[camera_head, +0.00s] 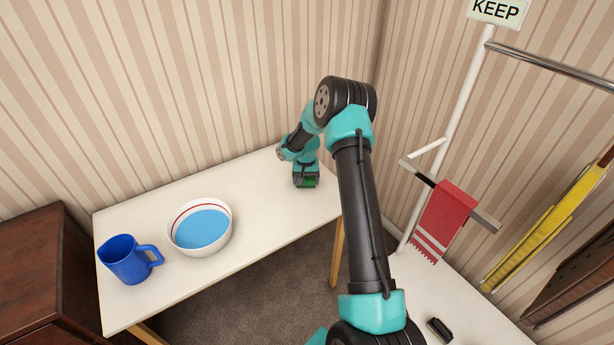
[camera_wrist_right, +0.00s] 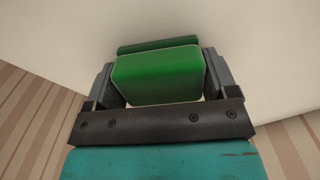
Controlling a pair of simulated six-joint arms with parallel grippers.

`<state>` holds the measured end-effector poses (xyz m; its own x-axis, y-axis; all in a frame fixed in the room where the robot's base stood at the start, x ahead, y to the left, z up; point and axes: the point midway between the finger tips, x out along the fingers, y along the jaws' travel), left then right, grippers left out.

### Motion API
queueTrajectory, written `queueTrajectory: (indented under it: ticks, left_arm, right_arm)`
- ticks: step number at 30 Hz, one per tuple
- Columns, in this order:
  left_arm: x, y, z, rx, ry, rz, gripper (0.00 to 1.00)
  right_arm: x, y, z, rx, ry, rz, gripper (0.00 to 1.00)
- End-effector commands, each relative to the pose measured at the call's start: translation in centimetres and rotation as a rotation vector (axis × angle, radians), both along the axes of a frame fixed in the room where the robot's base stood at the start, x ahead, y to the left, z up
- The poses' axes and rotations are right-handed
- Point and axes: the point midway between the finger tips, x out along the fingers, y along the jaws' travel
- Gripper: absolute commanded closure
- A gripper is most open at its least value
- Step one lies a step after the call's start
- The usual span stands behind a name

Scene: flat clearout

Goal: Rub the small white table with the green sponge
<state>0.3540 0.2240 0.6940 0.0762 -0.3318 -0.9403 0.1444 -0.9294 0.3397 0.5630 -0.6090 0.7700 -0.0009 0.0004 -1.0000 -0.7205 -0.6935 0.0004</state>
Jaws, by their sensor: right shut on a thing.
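The small white table (camera_head: 265,215) stands against the striped wall. My right gripper (camera_head: 306,182) is over the table's right end, pointing down. It is shut on the green sponge (camera_head: 309,183), of which only a little shows in the head view. In the right wrist view the sponge (camera_wrist_right: 158,75) sits between the two fingers of my right gripper (camera_wrist_right: 160,82), with the white table top (camera_wrist_right: 255,60) beyond it. A darker green strip shows past the sponge's far edge. I cannot tell for certain whether the sponge touches the table. My left gripper is not in view.
A white bowl (camera_head: 183,243) with blue inside and a blue mug (camera_head: 125,262) stand on the table's left part. The table's middle is clear. A dark wooden cabinet (camera_head: 40,255) is at the left. A rack with a red towel (camera_head: 443,215) and a KEEP sign (camera_head: 499,11) is at the right.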

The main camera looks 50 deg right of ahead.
Motion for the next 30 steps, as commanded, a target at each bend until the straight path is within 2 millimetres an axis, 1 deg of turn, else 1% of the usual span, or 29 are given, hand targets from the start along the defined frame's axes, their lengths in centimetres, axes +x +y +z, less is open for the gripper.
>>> queueTrajectory:
  ticks: [1,3,5,21,25,30]
  left_arm:
    - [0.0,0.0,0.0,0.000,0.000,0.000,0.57]
    - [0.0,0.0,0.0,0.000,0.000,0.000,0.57]
    - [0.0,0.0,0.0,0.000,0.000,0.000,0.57]
    - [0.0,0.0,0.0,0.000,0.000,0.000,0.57]
    - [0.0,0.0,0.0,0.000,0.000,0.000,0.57]
    - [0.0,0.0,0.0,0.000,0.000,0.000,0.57]
  right_arm:
    - [-0.3,0.4,0.0,0.001,0.001,0.005,0.43]
    - [-0.1,0.3,0.4,0.000,0.000,0.005,0.43]
    - [0.0,0.3,2.3,-0.001,-0.004,0.004,0.43]
    - [0.1,0.5,6.9,-0.001,-0.002,0.008,0.43]
    - [0.1,0.5,7.8,0.000,-0.001,0.008,0.43]
    - [0.1,0.5,8.2,0.000,-0.001,0.008,0.43]
